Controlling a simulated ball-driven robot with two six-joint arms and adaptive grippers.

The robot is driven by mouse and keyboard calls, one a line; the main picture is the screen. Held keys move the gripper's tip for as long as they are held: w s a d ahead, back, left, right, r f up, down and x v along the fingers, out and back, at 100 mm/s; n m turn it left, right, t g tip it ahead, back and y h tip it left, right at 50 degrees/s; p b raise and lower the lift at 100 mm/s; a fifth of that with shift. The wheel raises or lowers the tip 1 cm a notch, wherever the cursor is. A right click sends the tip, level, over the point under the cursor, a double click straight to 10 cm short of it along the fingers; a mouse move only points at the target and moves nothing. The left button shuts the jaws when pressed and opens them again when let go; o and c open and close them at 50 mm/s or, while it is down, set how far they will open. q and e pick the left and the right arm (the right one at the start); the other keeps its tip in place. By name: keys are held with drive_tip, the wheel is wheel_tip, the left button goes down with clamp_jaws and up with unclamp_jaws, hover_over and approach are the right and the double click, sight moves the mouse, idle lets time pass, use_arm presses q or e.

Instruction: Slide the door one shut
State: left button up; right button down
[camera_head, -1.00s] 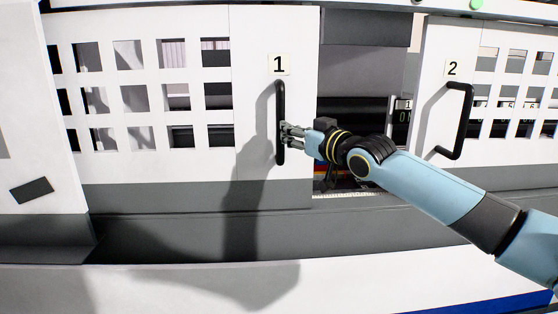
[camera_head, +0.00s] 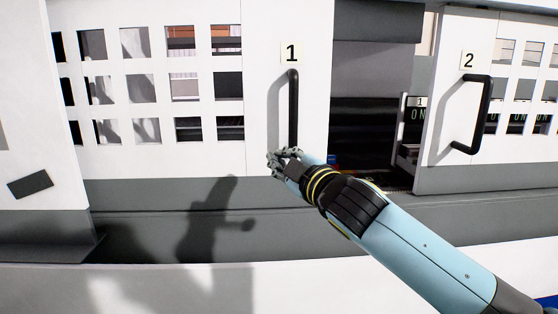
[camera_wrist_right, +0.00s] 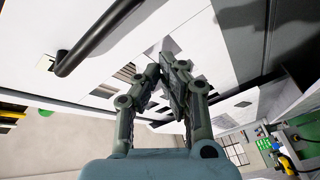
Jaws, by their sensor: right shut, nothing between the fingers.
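Door one (camera_head: 262,110) is a white sliding door with a "1" label and windows to its left. It stands partly open, with a dark gap between its right edge and door two (camera_head: 450,110). Its black vertical handle (camera_head: 293,105) is near its right edge. My right gripper (camera_head: 274,161) is at the lower end of this handle, slightly left of it. In the right wrist view my right gripper (camera_wrist_right: 172,75) has its fingers closed together with nothing between them, and a black handle bar (camera_wrist_right: 95,40) lies to the left, apart from the fingers. My left gripper is not in view.
The machine's dark interior (camera_head: 375,120) shows through the gap. A grey lower panel (camera_head: 150,195) and a white ledge (camera_head: 300,280) run below the doors.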

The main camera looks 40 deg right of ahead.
drive_tip(key=a+n+h, duration=0.1)
drive_tip(key=n+h, duration=0.1)
drive_tip(key=n, duration=0.1)
approach(267, 145)
drive_tip(key=w+d+r, duration=0.1)
drive_tip(key=w+d, duration=0.1)
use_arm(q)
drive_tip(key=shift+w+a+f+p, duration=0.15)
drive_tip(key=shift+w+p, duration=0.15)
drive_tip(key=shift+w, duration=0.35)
use_arm(e)
drive_tip(key=shift+r, duration=0.15)
